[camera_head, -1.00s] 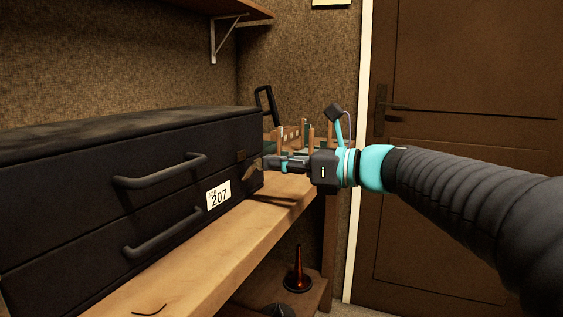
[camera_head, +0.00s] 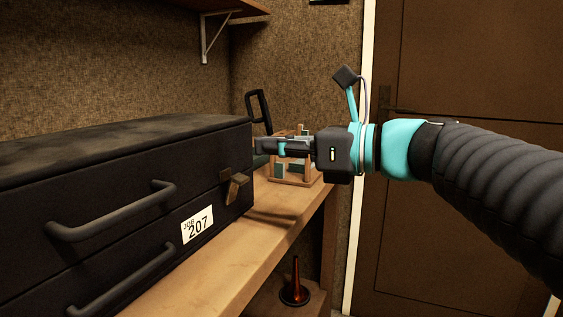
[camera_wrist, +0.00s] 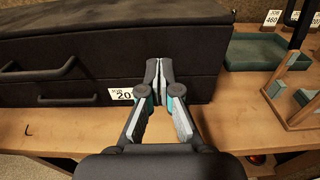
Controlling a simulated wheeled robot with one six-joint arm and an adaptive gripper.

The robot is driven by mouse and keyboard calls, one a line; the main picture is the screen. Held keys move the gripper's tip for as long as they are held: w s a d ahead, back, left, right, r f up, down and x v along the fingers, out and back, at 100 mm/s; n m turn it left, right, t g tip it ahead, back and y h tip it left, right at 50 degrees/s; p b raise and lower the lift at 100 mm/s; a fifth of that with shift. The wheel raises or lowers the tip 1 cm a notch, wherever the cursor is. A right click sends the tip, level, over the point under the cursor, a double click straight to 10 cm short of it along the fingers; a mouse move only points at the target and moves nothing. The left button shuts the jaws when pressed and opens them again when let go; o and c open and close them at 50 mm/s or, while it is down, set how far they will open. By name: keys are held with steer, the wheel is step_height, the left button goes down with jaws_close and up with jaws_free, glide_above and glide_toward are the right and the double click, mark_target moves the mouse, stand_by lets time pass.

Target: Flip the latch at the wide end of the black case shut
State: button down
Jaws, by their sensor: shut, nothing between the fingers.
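The black case (camera_head: 120,180) lies on the wooden shelf, with two handles and a paper label reading "JOB 207" (camera_head: 197,224) on its front. A brass-brown latch (camera_head: 236,188) sits near the right end of the front, at the seam; its flap looks tilted outward from the case face. My gripper (camera_head: 260,147) is shut and empty, level with the case's upper part, just right of and above the latch, apart from it. In the wrist view, my closed fingers (camera_wrist: 160,65) overlap the case front (camera_wrist: 60,75) beside the label, and the latch is hidden behind them.
A wooden rack (camera_head: 296,182) stands beyond the case on the shelf (camera_head: 250,240). A green tray (camera_wrist: 255,52) is right of the case in the wrist view. A brown door (camera_head: 460,200) is at the right.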

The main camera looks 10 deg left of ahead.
steer(key=r, duration=0.1)
steer(key=d+r, duration=0.2)
steer(key=r, duration=0.1)
steer(key=shift+s+d, duration=0.2)
steer(key=shift+s, duration=0.05)
